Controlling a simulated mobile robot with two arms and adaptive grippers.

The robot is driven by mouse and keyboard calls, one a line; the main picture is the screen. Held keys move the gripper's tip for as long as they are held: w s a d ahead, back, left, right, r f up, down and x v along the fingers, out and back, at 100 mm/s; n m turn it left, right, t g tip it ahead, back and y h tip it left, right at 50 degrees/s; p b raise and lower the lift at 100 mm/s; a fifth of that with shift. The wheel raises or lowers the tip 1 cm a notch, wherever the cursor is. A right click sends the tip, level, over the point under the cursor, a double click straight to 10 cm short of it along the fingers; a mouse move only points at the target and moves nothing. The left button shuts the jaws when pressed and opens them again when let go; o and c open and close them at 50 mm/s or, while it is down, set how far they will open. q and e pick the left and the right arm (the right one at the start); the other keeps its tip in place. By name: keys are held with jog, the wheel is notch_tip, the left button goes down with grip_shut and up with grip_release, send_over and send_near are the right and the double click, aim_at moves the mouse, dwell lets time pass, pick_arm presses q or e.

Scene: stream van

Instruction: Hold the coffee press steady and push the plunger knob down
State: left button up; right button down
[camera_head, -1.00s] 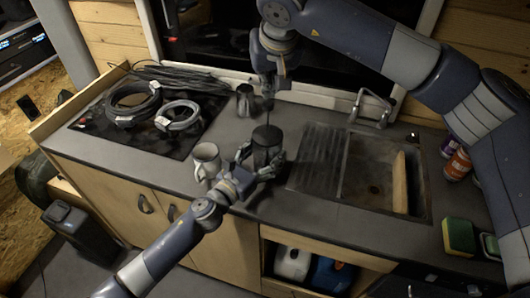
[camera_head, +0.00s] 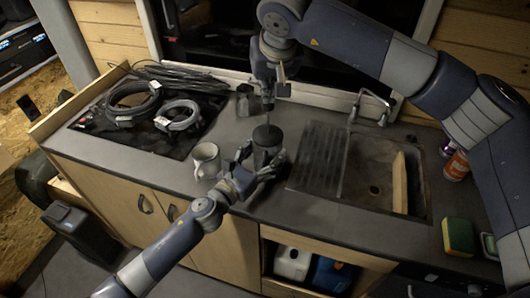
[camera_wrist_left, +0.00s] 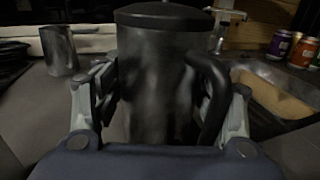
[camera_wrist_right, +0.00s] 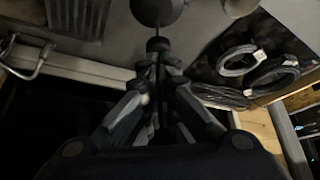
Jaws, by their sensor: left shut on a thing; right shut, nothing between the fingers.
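The dark coffee press (camera_head: 267,155) stands upright on the counter with its lid on; its body and handle fill the left wrist view (camera_wrist_left: 158,85). My left gripper (camera_head: 262,171) is shut around the press body, one finger on each side, with the handle near the right finger. My right gripper (camera_head: 268,101) is above the lid, pointing down, fingers shut and empty. In the right wrist view the dark plunger knob (camera_wrist_right: 157,45) is at the fingertips, with the thin rod beyond it running to the lid. Whether the fingertips touch the knob is unclear.
A light mug (camera_head: 206,160) stands close left of the press, and a metal jug (camera_head: 245,100) behind it. Coiled cables (camera_head: 133,103) lie on the stovetop at left. The sink (camera_head: 375,180) is at right, with a sponge (camera_head: 459,236) near the front edge.

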pick_arm(q)
jog(key=shift+f, duration=0.1)
dwell(0.5)
jog(key=shift+s, duration=0.1)
pick_arm(e)
jog(key=shift+f, duration=3.55)
jog(key=shift+r, duration=2.6)
pick_arm(q)
jog(key=o, duration=1.6)
